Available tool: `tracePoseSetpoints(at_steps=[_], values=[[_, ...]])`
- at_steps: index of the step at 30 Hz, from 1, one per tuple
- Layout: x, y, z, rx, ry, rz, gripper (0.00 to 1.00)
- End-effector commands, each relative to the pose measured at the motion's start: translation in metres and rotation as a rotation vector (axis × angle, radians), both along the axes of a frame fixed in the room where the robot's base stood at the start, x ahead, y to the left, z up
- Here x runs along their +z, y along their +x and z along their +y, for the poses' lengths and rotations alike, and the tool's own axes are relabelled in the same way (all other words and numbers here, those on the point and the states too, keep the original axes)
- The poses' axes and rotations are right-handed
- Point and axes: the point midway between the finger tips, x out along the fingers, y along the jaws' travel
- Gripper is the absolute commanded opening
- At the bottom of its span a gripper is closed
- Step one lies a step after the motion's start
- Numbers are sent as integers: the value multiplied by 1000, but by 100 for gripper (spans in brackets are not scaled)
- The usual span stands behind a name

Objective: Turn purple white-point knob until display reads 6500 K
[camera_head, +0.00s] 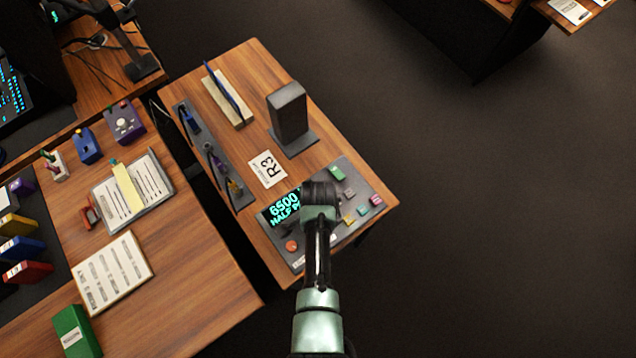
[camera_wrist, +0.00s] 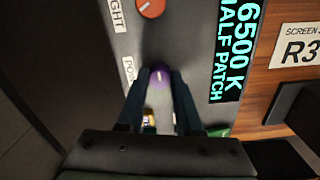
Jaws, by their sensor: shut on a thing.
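The purple white-point knob (camera_wrist: 160,77) sits on the grey panel (camera_wrist: 190,40) in the wrist view, with a white mark on its top. My gripper (camera_wrist: 160,82) is shut on it, one dark finger on each side. In the head view my gripper and arm cover the knob, and the gripper (camera_head: 320,190) is over the middle of the panel (camera_head: 357,180). The display (camera_wrist: 236,50) reads "6500 K" and "HALF PATCH" in cyan. In the head view the display (camera_head: 284,209) is partly covered by my arm.
An orange-red knob (camera_wrist: 151,7) is near the held one; it also shows in the head view (camera_head: 291,245). Several small coloured buttons, one green (camera_head: 337,173), sit on the panel's right part.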

Motion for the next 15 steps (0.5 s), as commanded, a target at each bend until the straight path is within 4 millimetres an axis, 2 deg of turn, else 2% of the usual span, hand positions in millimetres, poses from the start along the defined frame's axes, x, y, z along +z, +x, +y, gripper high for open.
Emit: tracePoseSetpoints(at_steps=[1,2,6,7,15], values=[[1,1,0,0,-1,-3,0],[1,1,0,1,-1,-3,36],[0,1,0,1,-1,-3,61],[0,1,0,1,0,-1,64],[1,0,0,1,0,-1,64]])
